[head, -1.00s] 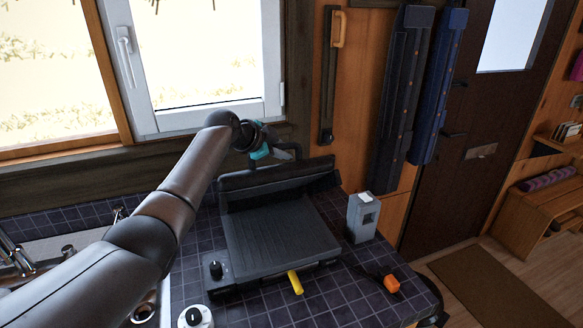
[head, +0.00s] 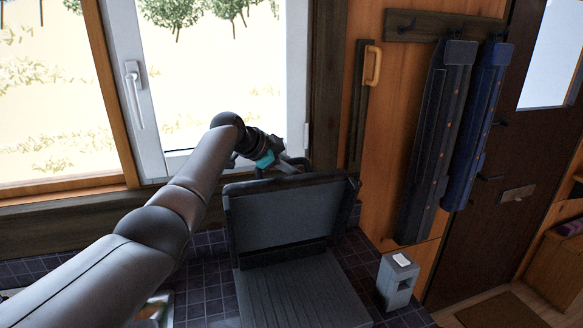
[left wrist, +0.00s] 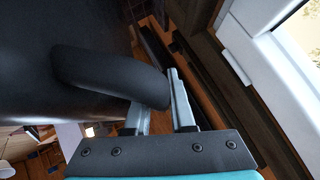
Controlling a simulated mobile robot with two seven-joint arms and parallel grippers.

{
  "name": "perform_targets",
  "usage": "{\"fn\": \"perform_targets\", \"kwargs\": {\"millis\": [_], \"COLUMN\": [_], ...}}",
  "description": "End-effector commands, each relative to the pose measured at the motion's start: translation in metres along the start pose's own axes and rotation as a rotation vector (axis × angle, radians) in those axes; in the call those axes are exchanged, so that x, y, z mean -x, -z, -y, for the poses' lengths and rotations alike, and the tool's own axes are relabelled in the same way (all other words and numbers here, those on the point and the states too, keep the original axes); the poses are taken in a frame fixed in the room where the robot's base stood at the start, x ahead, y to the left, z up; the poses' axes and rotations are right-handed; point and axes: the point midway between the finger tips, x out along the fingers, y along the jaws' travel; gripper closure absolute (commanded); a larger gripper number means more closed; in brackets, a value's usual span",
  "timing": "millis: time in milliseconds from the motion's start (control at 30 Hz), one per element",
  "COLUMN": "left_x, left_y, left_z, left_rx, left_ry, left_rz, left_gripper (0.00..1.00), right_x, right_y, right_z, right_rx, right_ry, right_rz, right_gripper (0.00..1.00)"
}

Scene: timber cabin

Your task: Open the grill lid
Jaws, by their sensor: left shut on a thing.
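The grill stands on the tiled counter with its dark lid (head: 285,222) raised, its inner face toward me. The ribbed lower plate (head: 300,290) lies open in front of it. My left gripper (head: 290,168) is behind the lid's top edge, near the window. In the left wrist view, my left gripper (left wrist: 160,112) has its fingers around the thick black lid handle (left wrist: 110,75), shut on it. In the head view the handle is mostly hidden behind the lid and gripper. My right gripper is not in view.
The window frame (head: 235,160) and sill are close behind my left gripper. A grey box with a white top (head: 398,280) stands right of the grill. Dark and blue long items (head: 475,120) hang on the wooden wall at right.

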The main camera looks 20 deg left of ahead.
Motion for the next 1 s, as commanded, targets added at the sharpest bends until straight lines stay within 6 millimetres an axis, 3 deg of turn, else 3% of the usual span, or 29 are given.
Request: {"fn": "perform_targets", "kwargs": {"millis": [467,500,600,1000], "left_x": [-0.0029,-0.003,-0.0028,0.0027], "left_y": [-0.0054,-0.0056,-0.0053,-0.0029], "left_z": [-0.0034,-0.0035,-0.0034,-0.001], "left_rx": [0.001,0.001,0.001,0.0], "left_ry": [-0.007,-0.008,-0.007,-0.002], "left_rz": [0.012,0.012,0.011,0.005], "left_gripper": [1.0,0.77,0.65,0.65], "right_x": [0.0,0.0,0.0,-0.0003], "right_y": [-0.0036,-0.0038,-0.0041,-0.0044], "right_z": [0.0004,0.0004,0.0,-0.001], "right_rx": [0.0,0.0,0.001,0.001], "right_ry": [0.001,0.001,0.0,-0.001], "right_rz": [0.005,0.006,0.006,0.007], "right_gripper": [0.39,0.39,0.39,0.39]}}
